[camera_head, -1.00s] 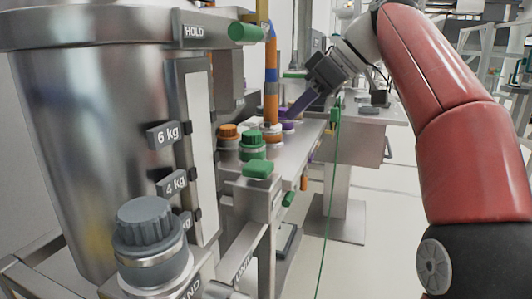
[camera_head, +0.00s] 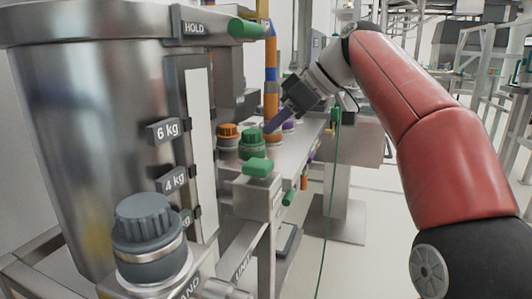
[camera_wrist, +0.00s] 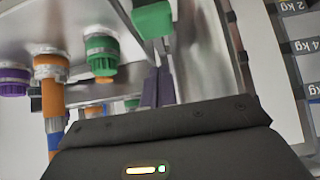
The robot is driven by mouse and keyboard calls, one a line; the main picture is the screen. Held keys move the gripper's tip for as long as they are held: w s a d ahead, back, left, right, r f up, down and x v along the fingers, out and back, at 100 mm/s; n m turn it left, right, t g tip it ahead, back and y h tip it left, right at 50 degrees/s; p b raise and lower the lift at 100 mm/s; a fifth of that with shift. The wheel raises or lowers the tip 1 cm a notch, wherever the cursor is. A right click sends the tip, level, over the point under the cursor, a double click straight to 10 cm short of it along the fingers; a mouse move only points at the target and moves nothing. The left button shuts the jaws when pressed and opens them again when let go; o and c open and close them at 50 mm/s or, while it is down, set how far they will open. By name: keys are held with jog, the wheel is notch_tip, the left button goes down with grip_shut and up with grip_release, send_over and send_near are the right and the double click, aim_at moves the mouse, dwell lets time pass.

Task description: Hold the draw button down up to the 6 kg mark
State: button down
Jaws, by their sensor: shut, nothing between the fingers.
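The 6 kg mark (camera_head: 163,131) is a dark tag on the steel vessel (camera_head: 85,130), beside a pale vertical gauge strip (camera_head: 200,140). No coloured level shows in the strip. A green block-shaped button (camera_head: 257,167) sits on a grey post right of the vessel; in the wrist view a green block (camera_wrist: 152,20) shows at the top. Behind it stand a green round button (camera_head: 252,143) and an orange one (camera_head: 228,135). I cannot read which is the draw button. My gripper (camera_head: 268,128), with purple fingers, is shut and empty, above and behind the green round button, apparently apart from it.
A large dark knob (camera_head: 147,235) stands in front of the vessel. A green-ended HOLD handle (camera_head: 248,29) sticks out above. An orange and blue pole (camera_head: 271,75) rises near my gripper. A green cable (camera_head: 330,210) hangs at right, over open floor.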

aim_at(253, 162)
jog(key=f, duration=0.1)
jog(key=a+f, duration=0.1)
jog(key=f, duration=0.1)
jog(key=a+f+b, duration=0.1)
jog(key=f, duration=0.1)
jog(key=shift+w+f, duration=0.1)
jog(key=shift+w, duration=0.25)
jog(key=shift+f, duration=0.45)
